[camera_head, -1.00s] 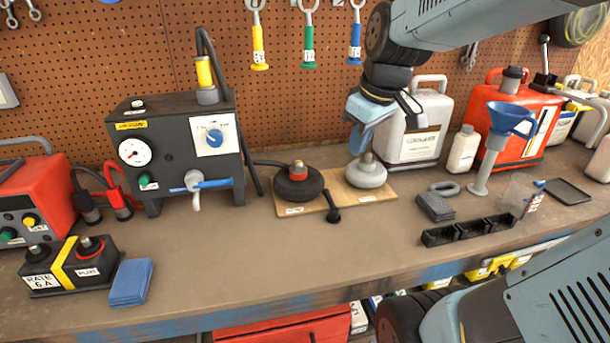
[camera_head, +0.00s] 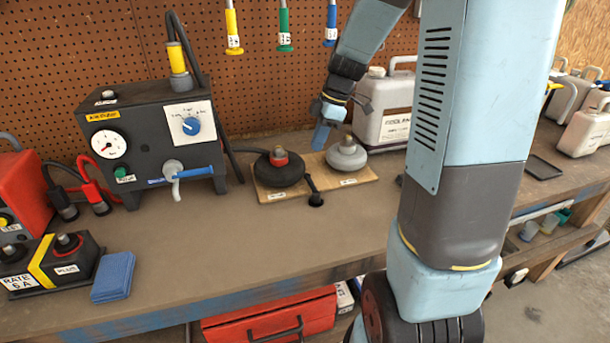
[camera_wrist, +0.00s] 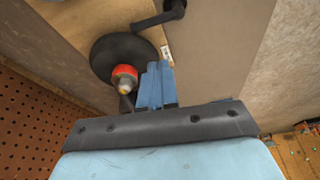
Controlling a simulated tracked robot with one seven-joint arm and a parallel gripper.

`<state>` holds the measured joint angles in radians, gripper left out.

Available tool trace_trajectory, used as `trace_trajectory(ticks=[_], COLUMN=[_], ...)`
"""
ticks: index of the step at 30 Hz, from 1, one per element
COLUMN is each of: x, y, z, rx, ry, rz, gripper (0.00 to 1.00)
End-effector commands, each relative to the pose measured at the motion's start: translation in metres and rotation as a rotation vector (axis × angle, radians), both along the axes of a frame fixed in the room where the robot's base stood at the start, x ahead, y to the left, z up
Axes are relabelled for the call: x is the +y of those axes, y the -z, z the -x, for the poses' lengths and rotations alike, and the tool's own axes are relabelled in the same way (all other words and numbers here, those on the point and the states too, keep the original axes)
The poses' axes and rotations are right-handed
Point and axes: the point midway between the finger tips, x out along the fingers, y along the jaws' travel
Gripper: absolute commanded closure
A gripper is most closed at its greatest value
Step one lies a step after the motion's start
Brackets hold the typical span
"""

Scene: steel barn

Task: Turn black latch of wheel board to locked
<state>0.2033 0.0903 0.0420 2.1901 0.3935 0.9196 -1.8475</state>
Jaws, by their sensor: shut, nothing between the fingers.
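The wheel board is a light wooden board (camera_head: 333,184) on the bench, bearing a black wheel (camera_head: 270,177) with a red hub and a grey wheel (camera_head: 347,158). The black latch (camera_head: 312,190) is a short lever at the board's front edge, between the wheels, its round end toward the bench front. My gripper (camera_head: 320,138) is shut and empty, fingers pointing down, above the back of the board between the two hubs. In the wrist view the fingers (camera_wrist: 155,82) show beside the red hub (camera_wrist: 124,74), and the latch (camera_wrist: 160,16) lies beyond them. The grey wheel is not visible there.
A dark box with a gauge (camera_head: 150,145) stands left of the board. A white coolant can (camera_head: 385,112) stands close behind on the right. Tools hang on the pegboard behind. The bench in front of the latch is clear. My arm covers the bench's right part.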

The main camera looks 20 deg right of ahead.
Motion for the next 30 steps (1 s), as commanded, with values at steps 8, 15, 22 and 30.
trace_trajectory(ticks=[8,15,22,30], x=[-0.004,-0.005,-0.004,0.007], y=[0.023,0.025,0.026,0.054], z=[-0.017,-0.018,-0.018,-0.017], rx=[-0.01,-0.014,-0.012,-0.009], ry=[-0.118,-0.132,-0.132,-0.133], rz=[-0.035,-0.039,-0.038,-0.04], gripper=[1.0,1.0,1.0,1.0])
